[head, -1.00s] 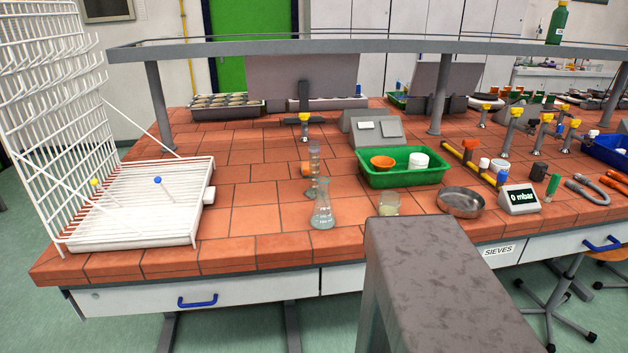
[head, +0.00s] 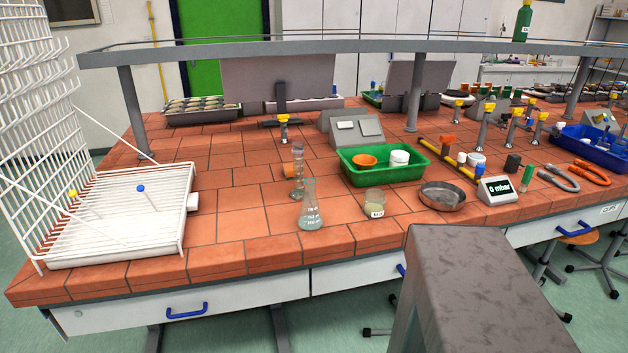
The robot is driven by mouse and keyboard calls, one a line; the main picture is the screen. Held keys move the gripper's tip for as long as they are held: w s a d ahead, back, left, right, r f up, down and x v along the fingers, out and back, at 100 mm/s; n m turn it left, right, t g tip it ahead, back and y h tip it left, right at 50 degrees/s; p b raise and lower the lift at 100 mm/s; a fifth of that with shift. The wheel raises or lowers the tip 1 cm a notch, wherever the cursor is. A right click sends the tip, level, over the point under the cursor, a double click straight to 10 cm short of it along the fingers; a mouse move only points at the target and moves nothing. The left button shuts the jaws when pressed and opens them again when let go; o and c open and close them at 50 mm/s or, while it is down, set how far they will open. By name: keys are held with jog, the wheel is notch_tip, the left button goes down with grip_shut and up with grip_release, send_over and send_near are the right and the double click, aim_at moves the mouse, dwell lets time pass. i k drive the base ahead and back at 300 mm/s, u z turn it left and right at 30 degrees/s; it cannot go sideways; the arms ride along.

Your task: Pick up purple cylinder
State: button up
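I cannot make out a clearly purple cylinder. A tall clear glass measuring cylinder (head: 298,172) stands upright on the tiled bench, behind the conical flask; its contents look greyish and I cannot tell their colour. My gripper is not in view. A grey block-shaped part rises at the bottom right in front of the bench.
A conical flask (head: 311,208) and a labelled jar (head: 375,203) stand near the front edge. A green tray (head: 385,174), metal bowl (head: 442,196) and pressure display (head: 497,190) are to the right. A white wire rack (head: 120,215) is left. A grey shelf (head: 300,50) spans above.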

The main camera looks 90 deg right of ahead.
aim_at(297, 194)
jog(key=z, duration=0.85)
jog(key=i, duration=0.9)
jog(key=u, duration=0.1)
